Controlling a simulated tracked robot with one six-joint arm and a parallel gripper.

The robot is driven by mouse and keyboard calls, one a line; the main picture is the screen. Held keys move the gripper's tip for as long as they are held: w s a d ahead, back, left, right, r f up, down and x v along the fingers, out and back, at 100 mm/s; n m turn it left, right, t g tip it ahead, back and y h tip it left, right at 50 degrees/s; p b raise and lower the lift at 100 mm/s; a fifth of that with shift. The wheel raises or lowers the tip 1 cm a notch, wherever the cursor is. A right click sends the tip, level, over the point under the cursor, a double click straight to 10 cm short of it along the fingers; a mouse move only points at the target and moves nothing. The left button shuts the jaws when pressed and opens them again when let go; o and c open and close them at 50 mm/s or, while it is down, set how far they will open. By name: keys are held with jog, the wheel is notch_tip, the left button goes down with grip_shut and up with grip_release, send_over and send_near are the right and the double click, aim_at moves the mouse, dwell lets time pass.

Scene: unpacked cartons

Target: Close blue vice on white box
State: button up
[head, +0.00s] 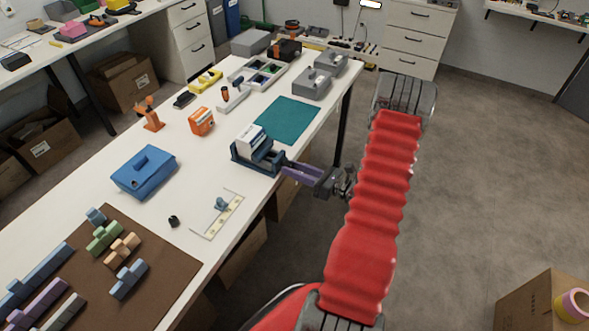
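The blue vice (267,164) stands near the right edge of the white table, in the middle of the head view. The white box (250,138) sits upright between its jaws, with its lower part hidden by the vice. I cannot tell whether the near jaw touches the box. My gripper (288,169), with purple-grey fingers, reaches in from the right at the table edge, pointing at the vice's near end. Its tips are at or very close to the vice; contact and the finger gap are too small to make out.
A teal mat (287,120) lies behind the vice. An orange box (201,121) and a blue case (145,171) stand to the left. An L-shaped ruler (232,215) lies in front. A brown board (150,275) holds several coloured blocks. Open floor lies right of my arm.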

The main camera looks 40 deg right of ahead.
jog(key=o, duration=0.4)
jog(key=v, duration=1.3)
jog(key=shift+s, duration=0.4)
jog(key=shift+d, duration=0.1)
